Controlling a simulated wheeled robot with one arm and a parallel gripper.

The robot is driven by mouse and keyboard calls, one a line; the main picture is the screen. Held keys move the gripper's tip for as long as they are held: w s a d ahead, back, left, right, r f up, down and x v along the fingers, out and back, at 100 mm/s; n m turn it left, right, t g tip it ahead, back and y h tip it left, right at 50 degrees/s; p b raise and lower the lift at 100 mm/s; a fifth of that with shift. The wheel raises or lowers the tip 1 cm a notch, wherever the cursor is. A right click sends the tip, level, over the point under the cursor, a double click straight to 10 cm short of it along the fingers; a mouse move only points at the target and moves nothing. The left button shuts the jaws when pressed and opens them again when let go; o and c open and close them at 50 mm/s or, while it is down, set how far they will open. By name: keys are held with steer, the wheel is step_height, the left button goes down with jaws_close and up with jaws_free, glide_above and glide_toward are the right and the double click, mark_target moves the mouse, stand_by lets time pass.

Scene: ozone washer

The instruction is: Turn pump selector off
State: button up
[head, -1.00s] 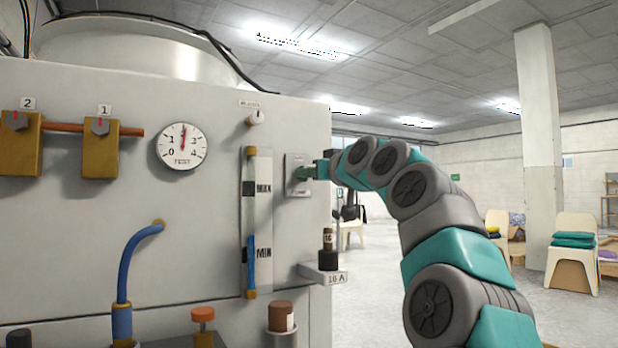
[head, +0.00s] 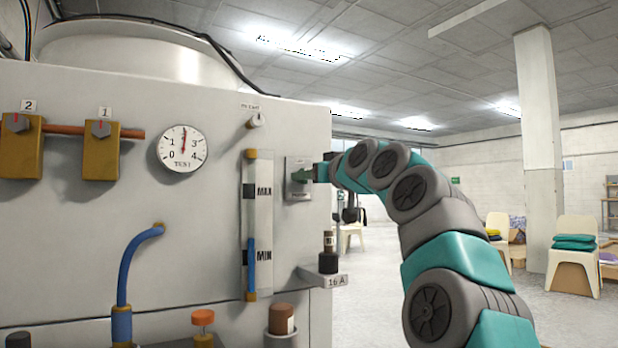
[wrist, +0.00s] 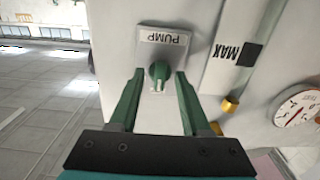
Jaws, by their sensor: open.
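The pump selector (wrist: 158,76) is a small green knob on a light plate (wrist: 151,61) labelled PUMP, which appears upside down in the wrist view. A pale mark on the knob points toward the bottom of that view. My gripper (wrist: 159,73) is open, its two green fingertips on either side of the knob with a gap showing on each side. I cannot tell how deep the fingertips reach. In the head view the plate (head: 298,192) is near the right edge of the grey panel, and my gripper (head: 308,173) partly covers it and hides the knob.
A level tube (head: 250,210) with MAX and MIN marks stands left of the plate. A small shelf (head: 322,276) marked 16 A juts out below it. A dial gauge (head: 181,149) and two valves are farther left.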

steer(key=b+v, duration=0.1)
steer(key=v, duration=0.6)
steer(key=shift+s+d, duration=0.25)
steer(key=shift+s, duration=0.05)
stand_by(0.5)
